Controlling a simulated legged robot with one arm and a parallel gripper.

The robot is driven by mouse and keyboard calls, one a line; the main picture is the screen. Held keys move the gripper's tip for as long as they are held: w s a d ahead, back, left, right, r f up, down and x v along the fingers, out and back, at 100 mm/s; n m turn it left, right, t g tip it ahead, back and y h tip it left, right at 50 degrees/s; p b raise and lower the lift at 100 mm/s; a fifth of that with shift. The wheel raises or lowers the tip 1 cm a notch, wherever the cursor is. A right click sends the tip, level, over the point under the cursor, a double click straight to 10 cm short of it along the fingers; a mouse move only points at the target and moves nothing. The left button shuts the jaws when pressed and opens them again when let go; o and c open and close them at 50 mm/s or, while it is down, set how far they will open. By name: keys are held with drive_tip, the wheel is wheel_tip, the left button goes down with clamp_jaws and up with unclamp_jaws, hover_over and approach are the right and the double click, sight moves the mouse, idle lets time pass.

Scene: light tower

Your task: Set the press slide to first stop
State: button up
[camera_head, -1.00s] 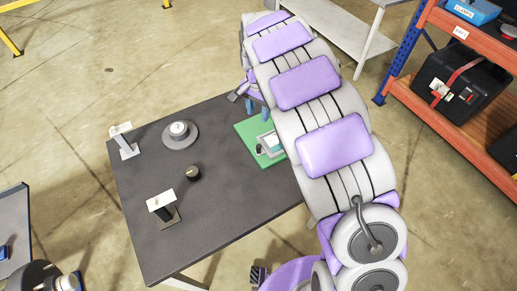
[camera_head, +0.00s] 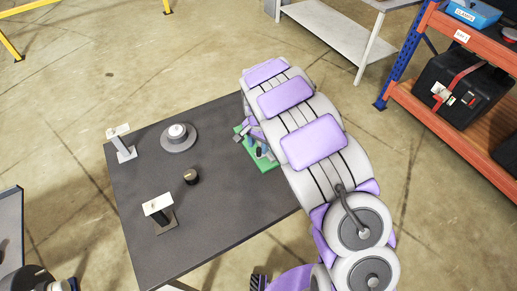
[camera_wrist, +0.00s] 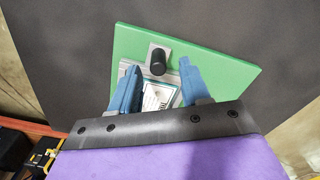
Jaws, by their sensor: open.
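The press slide shows in the wrist view as a small black knob (camera_wrist: 158,62) on a grey plate (camera_wrist: 160,45), fixed on a green base (camera_wrist: 210,68). A white label (camera_wrist: 157,97) lies on the unit between my fingers. My gripper (camera_wrist: 157,75) is open, its blue fingers on either side of the unit, with the knob between and just beyond the tips. I cannot tell whether the fingers touch it. In the head view the green base (camera_head: 268,163) is mostly hidden under my arm, and the knob is hard to make out there.
The dark table (camera_head: 215,215) also bears a round grey dial with a white button (camera_head: 178,135), a black knob (camera_head: 191,177) and two stands with white plates (camera_head: 120,132) (camera_head: 158,205). A orange shelf rack (camera_head: 460,120) with a black case stands at the right.

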drive_tip(key=shift+f, duration=1.15)
drive_tip(key=shift+c, duration=0.4)
clamp_jaws()
